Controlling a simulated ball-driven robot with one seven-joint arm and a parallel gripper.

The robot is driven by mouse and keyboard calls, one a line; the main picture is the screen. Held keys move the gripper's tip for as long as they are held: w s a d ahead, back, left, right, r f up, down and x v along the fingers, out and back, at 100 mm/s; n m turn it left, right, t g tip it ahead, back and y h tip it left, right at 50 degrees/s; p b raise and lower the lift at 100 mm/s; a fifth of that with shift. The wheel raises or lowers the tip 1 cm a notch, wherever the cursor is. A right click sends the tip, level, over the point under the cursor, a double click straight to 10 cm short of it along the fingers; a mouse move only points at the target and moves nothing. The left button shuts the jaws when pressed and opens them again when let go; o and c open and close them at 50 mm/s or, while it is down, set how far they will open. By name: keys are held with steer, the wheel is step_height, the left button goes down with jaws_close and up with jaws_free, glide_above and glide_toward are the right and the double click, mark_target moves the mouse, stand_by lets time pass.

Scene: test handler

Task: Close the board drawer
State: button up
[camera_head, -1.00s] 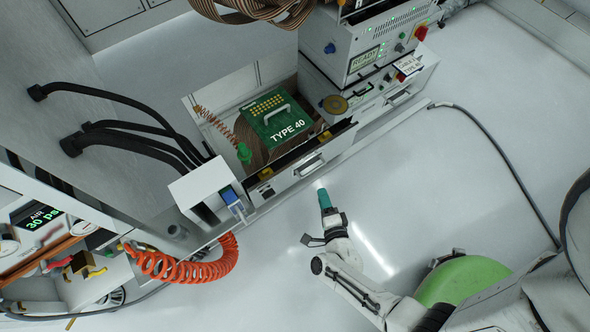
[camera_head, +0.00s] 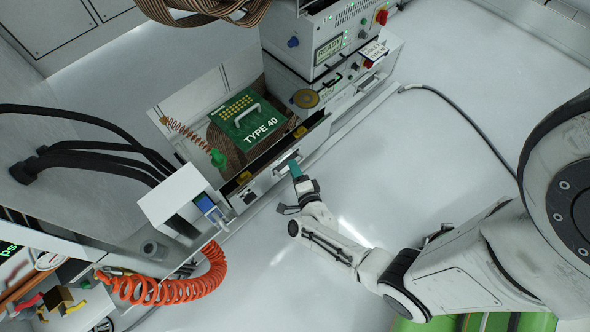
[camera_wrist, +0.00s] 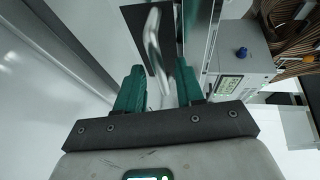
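The board drawer (camera_head: 312,141) stands pulled out, with the green TYPE 40 board (camera_head: 249,120) inside it. Its metal handle (camera_wrist: 152,40) is on the outer face of the white front. My gripper (camera_head: 294,167) is at the front, close to the handle. In the wrist view, the two teal fingers of my gripper (camera_wrist: 161,70) stand apart, with the handle just ahead of and partly between them. I cannot tell whether either finger touches the handle.
A white unit with a READY screen (camera_head: 328,50) stands beyond the drawer. A white box with a blue part (camera_head: 170,195) and an orange coiled hose (camera_head: 165,288) are at the left. A dark cable (camera_head: 450,103) lies on the floor at right, where the floor is mostly open.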

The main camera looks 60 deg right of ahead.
steer(key=shift+c, duration=0.2)
jaws_close()
stand_by(0.5)
